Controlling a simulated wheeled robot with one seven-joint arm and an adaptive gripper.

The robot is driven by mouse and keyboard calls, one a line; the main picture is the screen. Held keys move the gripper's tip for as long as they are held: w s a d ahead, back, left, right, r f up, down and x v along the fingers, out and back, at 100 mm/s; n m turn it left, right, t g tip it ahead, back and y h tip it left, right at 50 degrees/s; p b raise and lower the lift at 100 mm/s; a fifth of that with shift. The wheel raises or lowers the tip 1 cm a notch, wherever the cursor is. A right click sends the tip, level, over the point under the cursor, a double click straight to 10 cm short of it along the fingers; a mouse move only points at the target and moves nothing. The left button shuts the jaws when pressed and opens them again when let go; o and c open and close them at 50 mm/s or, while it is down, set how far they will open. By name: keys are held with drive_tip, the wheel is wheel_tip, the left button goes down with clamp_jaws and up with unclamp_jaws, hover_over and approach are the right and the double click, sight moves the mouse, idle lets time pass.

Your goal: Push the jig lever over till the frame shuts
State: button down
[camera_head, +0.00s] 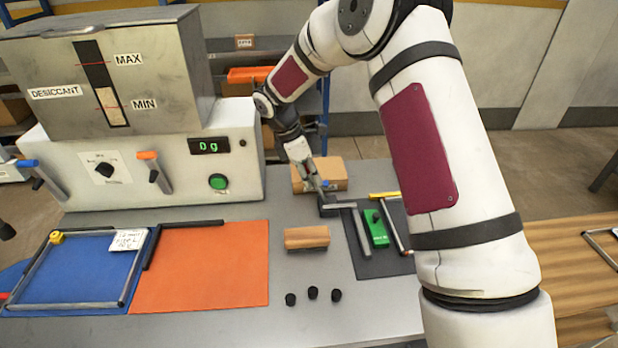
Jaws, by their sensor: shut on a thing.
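My gripper (319,184) reaches down at the back of the dark jig mat (377,262). It is shut on a small blue-ended part that looks like the jig lever (330,186); the fingers hide much of it. Just below it are a dark block and a short grey bar (343,206). The frame pieces on the mat are a long grey bar (361,232) on the left and a slanting bar (394,226) on the right, with a yellow bar (385,195) at the back. A green block (376,228) lies between them. I cannot tell whether the corners touch.
A brown block (306,238) and several black knobs (313,292) lie left of the mat. An orange mat (205,270), a blue mat (75,275) with a grey frame, and the desiccant machine (160,165) fill the left.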

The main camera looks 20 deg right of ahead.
drive_tip(key=shift+d+r+y+p, duration=0.35)
drive_tip(key=shift+d+r+y, duration=0.25)
drive_tip(key=shift+d+r, duration=0.05)
drive_tip(key=s+d+f+t+y+p, duration=0.1)
drive_tip(key=s+d+t+y+p, duration=0.1)
drive_tip(key=d+y, duration=0.6)
drive_tip(key=shift+d+f, duration=0.15)
drive_tip(key=shift+d, duration=0.75)
drive_tip(key=c, duration=1.7)
unclamp_jaws()
drive_tip(key=shift+d+y, duration=0.1)
drive_tip(key=shift+y, duration=0.2)
drive_tip(key=v, duration=1.1)
drive_tip(key=shift+s+r, duration=0.15)
drive_tip(key=shift+r, duration=0.25)
